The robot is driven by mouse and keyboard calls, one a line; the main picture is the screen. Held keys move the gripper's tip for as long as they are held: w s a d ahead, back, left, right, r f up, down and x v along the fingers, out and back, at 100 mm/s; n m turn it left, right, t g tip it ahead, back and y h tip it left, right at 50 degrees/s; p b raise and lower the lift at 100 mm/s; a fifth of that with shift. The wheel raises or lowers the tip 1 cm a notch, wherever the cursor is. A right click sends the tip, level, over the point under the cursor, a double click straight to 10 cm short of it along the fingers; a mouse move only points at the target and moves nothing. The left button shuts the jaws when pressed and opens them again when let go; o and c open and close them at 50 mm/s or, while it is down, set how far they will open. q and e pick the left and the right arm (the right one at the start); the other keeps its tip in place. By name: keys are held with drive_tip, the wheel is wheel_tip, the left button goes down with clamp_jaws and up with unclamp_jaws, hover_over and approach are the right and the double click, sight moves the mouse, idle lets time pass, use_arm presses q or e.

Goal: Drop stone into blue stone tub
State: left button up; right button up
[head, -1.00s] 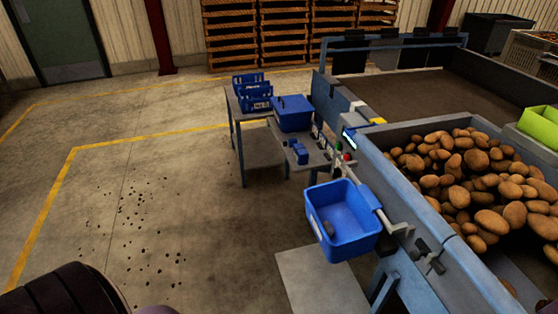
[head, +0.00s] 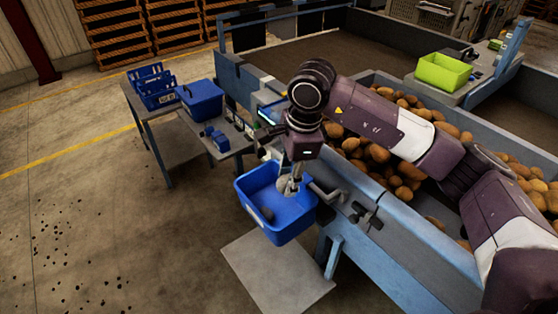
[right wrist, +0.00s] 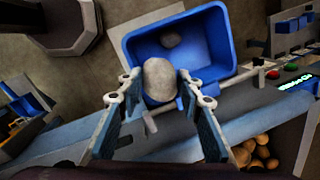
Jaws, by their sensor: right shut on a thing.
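My right gripper (head: 291,180) is shut on a pale grey stone (head: 287,186), above the back right part of the blue stone tub (head: 291,228). In the right wrist view the held stone (right wrist: 159,78) sits between the two fingers, overlapping the near rim of the tub (right wrist: 218,38). A second, darker stone (head: 267,213) lies on the tub floor; it also shows in the right wrist view (right wrist: 172,40). The tub hangs at the side of the grader. My left gripper is not in view.
Potatoes (head: 378,156) fill the grader bed behind my right arm. A green bin (head: 443,72) is at the far right.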

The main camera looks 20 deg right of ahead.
drive_tip(key=w+m+h, duration=0.1)
drive_tip(key=w+m, duration=0.4)
drive_tip(key=m, duration=0.2)
wheel_tip(320, 180, down, 6)
drive_tip(key=shift+a+r+b, duration=0.15)
drive_tip(key=shift+b, duration=1.1)
drive_tip(key=o, duration=1.3)
drive_tip(key=r, duration=0.4)
drive_tip(key=s+r, duration=0.1)
drive_tip(key=r, duration=0.3)
drive_tip(key=s+r, duration=0.1)
drive_tip(key=r, duration=0.3)
drive_tip(key=shift+a, duration=0.1)
